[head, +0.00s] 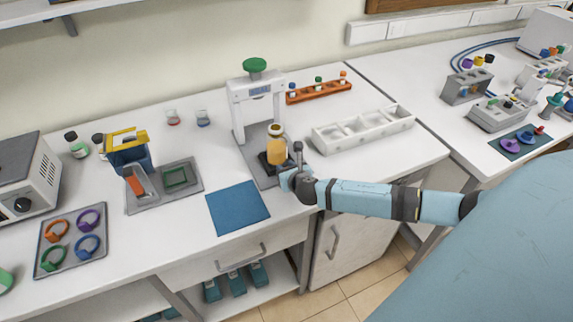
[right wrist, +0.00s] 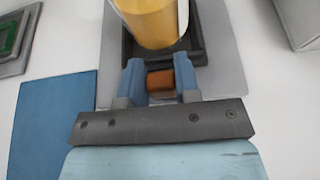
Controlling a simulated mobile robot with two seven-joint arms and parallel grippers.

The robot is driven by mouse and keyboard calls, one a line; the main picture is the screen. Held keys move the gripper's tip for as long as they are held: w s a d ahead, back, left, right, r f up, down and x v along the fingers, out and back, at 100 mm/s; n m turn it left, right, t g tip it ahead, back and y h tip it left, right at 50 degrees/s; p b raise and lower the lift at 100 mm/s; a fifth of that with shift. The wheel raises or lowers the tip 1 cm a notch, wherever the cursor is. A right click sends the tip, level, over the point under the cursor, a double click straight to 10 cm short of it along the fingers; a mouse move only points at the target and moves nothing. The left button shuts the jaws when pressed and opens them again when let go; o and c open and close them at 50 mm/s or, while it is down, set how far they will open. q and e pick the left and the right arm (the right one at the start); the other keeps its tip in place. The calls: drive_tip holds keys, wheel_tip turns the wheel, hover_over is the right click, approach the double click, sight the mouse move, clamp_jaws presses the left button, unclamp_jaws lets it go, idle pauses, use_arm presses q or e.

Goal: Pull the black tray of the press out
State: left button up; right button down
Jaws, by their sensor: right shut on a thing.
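The white press (head: 239,112) with a green knob stands on a grey base at the back middle of the bench. Its black tray (head: 264,160) lies low at the front and carries an amber jar (head: 277,152) with a pale rim. In the right wrist view the tray (right wrist: 128,46) shows as a dark square frame under the jar (right wrist: 150,22), with an orange-brown handle (right wrist: 160,80) at its near side. My right gripper (head: 287,175) is at the tray's front; its blue fingers (right wrist: 160,82) are shut on the handle. My left gripper is not in view.
A blue mat (head: 238,208) lies in front and left of the press. A white compartment tray (head: 363,132) stands to its right and an orange rack (head: 318,93) behind. A grey tray (head: 190,190) lies left. The bench's front edge is near my right gripper.

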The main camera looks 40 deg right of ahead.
drive_tip(key=shift+s+a+f, duration=0.1)
drive_tip(key=shift+s+f, duration=0.05)
drive_tip(key=shift+f, duration=0.05)
drive_tip(key=c, duration=0.9)
unclamp_jaws()
drive_tip(key=shift+s, duration=0.1)
drive_tip(key=shift+c, duration=0.2)
drive_tip(key=shift+o, duration=0.5)
drive_tip(key=shift+r, duration=0.15)
drive_tip(key=b+v, duration=0.1)
drive_tip(key=v, duration=1.3)
